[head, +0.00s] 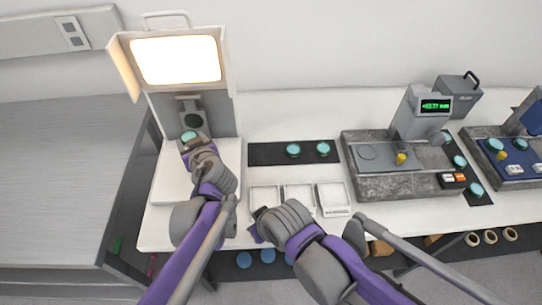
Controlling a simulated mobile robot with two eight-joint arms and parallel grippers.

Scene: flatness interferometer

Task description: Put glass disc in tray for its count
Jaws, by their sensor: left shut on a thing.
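My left gripper (187,146) is shut on a teal glass disc (189,136), in front of the white interferometer (215,100) with its lit screen. A darker green round part (192,121) shows just behind it inside the instrument. Two more glass discs, one left (293,150) and one right (323,149), lie on a black mat (264,155). Three white trays stand in a row: left (265,188), middle (299,187) and right (333,185). My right gripper (260,217) is by the front of the left tray; its fingers are not clear.
A grey stone gauge stand (400,187) with a green readout (435,105) stands right of the trays. Further right are more discs (459,161) and a blue-topped stand (510,168). Blue discs (267,255) and rings (490,236) show below the bench's front edge.

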